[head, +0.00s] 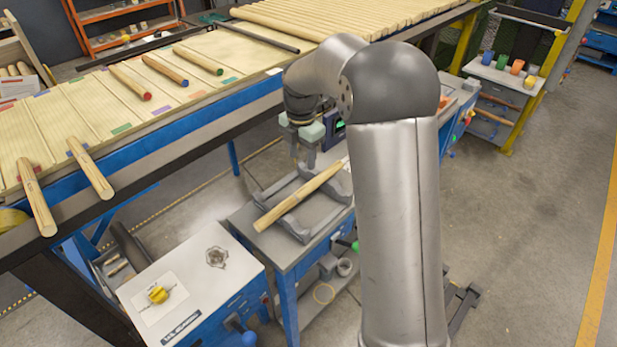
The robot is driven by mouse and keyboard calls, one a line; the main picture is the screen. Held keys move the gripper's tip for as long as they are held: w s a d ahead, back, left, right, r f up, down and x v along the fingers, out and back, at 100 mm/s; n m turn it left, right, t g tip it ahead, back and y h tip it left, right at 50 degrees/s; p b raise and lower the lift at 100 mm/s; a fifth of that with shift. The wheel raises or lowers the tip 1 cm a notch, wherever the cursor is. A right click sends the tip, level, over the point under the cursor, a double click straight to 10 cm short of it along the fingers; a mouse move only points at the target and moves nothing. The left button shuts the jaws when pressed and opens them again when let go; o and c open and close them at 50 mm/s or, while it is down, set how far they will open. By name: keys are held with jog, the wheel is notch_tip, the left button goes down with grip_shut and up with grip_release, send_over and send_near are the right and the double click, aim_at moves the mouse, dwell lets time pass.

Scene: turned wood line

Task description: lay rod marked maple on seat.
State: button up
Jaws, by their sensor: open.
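A light wood rod (290,203) lies at a slant across the grey seat (295,228) on the blue-legged bench in the middle. Its near left end sticks out past the seat. Any mark on this rod is too small to read, so I cannot tell if it says maple. My gripper (308,160) is just above and behind the rod's far half, pointing down with its fingers apart. My arm hides part of the bench and may hide the rod's far end. I cannot tell whether a finger touches the rod.
A slatted wooden line (190,105) runs along the back left. On it lie rods with red (130,83), blue (165,71) and green (198,61) ends, and two plain-ended rods (37,197) (91,168). A white-topped cabinet (190,270) stands front left. Floor at right is clear.

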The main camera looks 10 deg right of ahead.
jog(key=s+r+m, duration=0.2)
jog(key=s+m, duration=2.2)
jog(key=s, duration=0.8)
jog(key=shift+s+a, duration=0.2)
jog(key=shift+s, duration=0.2)
